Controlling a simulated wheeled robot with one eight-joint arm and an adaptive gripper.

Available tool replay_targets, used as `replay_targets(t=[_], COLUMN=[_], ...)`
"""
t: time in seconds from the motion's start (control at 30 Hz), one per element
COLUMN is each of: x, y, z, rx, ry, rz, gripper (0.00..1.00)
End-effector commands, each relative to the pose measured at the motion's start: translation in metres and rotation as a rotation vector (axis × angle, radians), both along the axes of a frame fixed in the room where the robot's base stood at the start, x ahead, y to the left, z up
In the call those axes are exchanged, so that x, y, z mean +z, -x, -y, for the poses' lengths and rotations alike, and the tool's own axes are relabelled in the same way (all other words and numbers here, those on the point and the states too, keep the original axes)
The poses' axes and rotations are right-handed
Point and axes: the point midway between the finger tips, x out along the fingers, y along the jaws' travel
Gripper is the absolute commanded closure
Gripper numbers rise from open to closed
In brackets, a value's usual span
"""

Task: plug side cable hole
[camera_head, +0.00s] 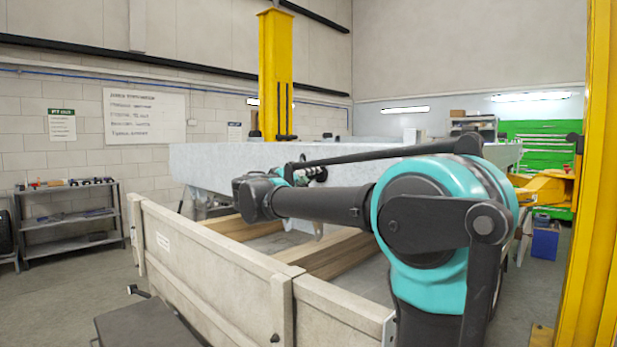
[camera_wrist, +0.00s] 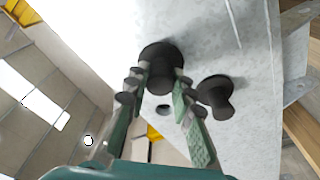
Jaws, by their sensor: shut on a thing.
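My gripper (camera_wrist: 160,88) is shut on a black plug (camera_wrist: 161,66) with a wide round flange and a narrower body, held between the fingertips. The plug is close to the grey galvanised trailer frame (camera_wrist: 250,70); I cannot tell whether it touches or sits in a hole. A small dark round hole (camera_wrist: 162,109) shows between the fingers. In the head view my gripper (camera_head: 312,174) is small and partly hidden by my arm, beside the long grey frame (camera_head: 220,165).
Yellow posts rise behind (camera_head: 274,75) and at right (camera_head: 590,180). A shelf (camera_head: 70,220) stands at left, beside open floor.

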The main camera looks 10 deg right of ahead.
Motion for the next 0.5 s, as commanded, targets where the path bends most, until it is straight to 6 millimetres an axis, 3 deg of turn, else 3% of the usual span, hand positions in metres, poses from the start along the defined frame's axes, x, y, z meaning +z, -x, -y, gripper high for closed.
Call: replay_targets(t=[0.1,0.13,0.3,0.5], x=[0.0006,0.0006,0.0005,0.0004], y=[-0.0025,-0.0023,-0.0020,-0.0019], z=[0.0038,0.0033,0.0028,0.0027], rx=[-0.001,-0.001,-0.001,-0.001], ry=[0.002,0.002,0.001,0.001], rz=[0.000,0.000,0.001,0.001], gripper=[1.00,0.73,0.52,0.52])
